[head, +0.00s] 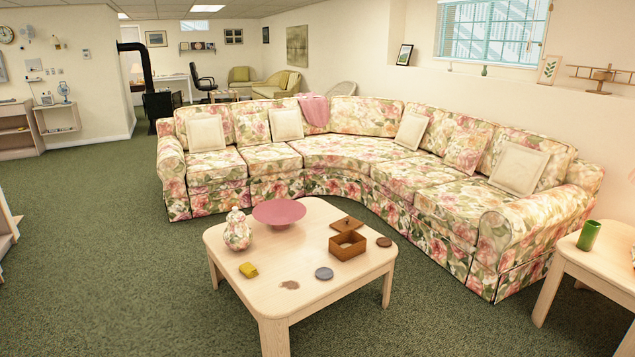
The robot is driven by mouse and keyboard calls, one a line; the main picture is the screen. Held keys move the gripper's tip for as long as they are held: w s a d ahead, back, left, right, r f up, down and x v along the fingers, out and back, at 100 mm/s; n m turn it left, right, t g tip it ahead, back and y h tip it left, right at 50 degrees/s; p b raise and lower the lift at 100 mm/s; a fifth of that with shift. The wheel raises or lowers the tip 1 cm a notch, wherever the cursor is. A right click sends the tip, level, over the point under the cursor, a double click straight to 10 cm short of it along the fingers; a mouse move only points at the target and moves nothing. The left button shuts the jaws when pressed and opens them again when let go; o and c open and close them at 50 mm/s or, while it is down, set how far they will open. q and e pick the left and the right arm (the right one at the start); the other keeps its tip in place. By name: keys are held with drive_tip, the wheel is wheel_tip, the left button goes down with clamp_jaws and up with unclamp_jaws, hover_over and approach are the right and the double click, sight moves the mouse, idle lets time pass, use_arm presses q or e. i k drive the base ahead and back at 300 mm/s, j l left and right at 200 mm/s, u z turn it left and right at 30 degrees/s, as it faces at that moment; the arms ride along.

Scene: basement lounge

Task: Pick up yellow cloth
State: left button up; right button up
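A small yellow item (248,270), which looks like a folded cloth, lies on the left part of the light wooden coffee table (232,291), near its left edge. It lies in front of a floral jar (238,230). Nothing covers it. Neither of my grippers shows in the head view.
The table also holds a pink bowl (279,211), an open brown box (347,245), a grey disc (324,273), a dark round coaster (384,242) and a brownish patch (289,285). A floral sectional sofa (350,150) curves behind. A side table (570,262) stands right. Green carpet (120,270) is clear at left.

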sight(247, 269)
drive_tip(key=i, duration=2.55)
drive_tip(key=u, duration=0.4)
